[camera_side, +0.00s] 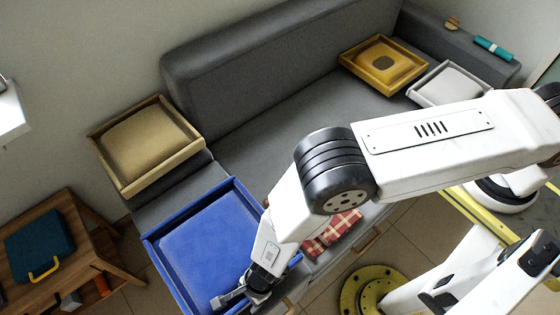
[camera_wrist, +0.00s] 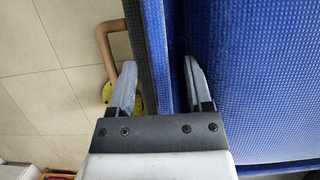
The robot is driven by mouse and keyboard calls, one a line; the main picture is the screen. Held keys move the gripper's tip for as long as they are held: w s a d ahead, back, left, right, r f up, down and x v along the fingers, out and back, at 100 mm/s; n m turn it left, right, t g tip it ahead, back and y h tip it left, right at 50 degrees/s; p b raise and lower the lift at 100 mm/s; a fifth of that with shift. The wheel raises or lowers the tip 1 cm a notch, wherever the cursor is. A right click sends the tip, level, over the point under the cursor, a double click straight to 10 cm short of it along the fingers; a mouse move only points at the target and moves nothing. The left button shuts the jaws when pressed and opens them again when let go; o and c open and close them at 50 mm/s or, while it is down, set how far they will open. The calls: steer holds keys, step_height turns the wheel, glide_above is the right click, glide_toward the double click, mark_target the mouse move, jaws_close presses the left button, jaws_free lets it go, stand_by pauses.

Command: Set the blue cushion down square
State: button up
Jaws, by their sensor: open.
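The blue cushion (camera_side: 205,245), square with a raised rim, lies on the left end of the grey sofa in the side view. Its lower edge runs out of the picture. My gripper (camera_side: 238,298) is at its near right part, and my arm hides some of that side. In the wrist view the cushion (camera_wrist: 265,80) fills the right half. My gripper (camera_wrist: 160,85) is open there, its fingers either side of the blue rim: one over the floor side, one between rim and padded middle. I cannot tell whether the fingers touch it.
The grey sofa (camera_side: 270,130) also carries a tan cushion (camera_side: 148,145) behind the blue one and a yellow one (camera_side: 383,65) and a white one (camera_side: 450,85) at the far end. A red plaid cloth (camera_side: 335,230) is beside my arm. A wooden table (camera_side: 85,240) stands left.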

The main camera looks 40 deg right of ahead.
jaws_close()
stand_by(1.4)
